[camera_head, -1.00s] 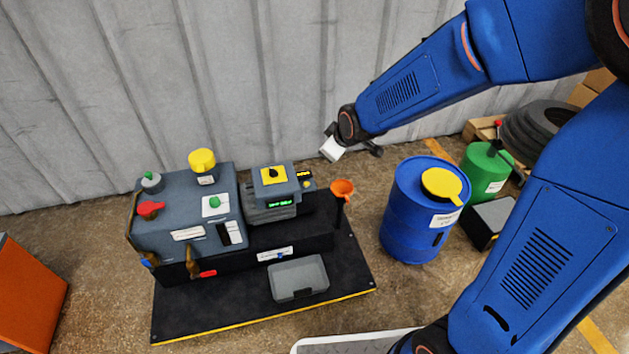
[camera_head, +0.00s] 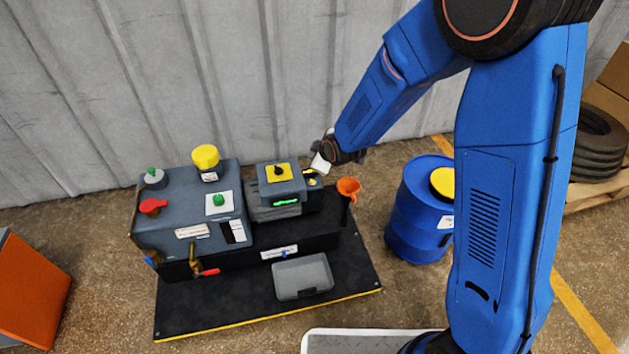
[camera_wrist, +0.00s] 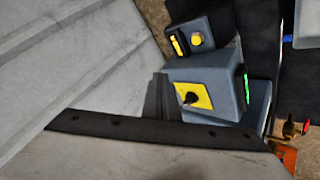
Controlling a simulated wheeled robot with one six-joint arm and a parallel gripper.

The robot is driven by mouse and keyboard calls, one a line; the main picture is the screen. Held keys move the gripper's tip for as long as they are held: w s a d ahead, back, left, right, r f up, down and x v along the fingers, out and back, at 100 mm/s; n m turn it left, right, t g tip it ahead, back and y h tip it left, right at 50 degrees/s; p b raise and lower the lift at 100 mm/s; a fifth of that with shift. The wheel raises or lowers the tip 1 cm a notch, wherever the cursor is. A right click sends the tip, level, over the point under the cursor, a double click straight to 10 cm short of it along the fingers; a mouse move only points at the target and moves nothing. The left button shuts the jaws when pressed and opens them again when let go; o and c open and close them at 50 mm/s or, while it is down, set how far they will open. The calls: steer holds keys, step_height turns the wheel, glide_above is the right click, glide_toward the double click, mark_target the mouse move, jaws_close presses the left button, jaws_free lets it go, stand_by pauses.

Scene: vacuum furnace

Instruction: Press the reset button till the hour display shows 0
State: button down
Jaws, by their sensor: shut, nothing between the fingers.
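A small dark box beside the control box carries a yellow-lit hour display (camera_wrist: 179,45) and a round yellow button (camera_wrist: 197,39), which looks like the reset button. The digits are too small to read. In the head view the button (camera_head: 312,182) shows just below my wrist, and the display is mostly hidden. My gripper (camera_wrist: 160,78) is shut and empty. In the wrist view its dark fingertips lie beside the grey control box, apart from the button in the picture. In the head view the fingertips cannot be made out clearly.
The grey control box (camera_head: 270,186) has a yellow plate with a black knob (camera_head: 279,170) and a green display (camera_head: 286,202). An orange funnel (camera_head: 348,186) stands to its right. A blue drum (camera_head: 408,226) is further right. The corrugated wall (camera_head: 240,80) is close behind.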

steer(key=shift+f, duration=4.4)
steer(key=shift+f, duration=0.15)
steer(key=shift+f, duration=0.25)
steer(key=shift+f, duration=0.4)
steer(key=shift+r, duration=0.85)
steer(key=shift+r, duration=2.5)
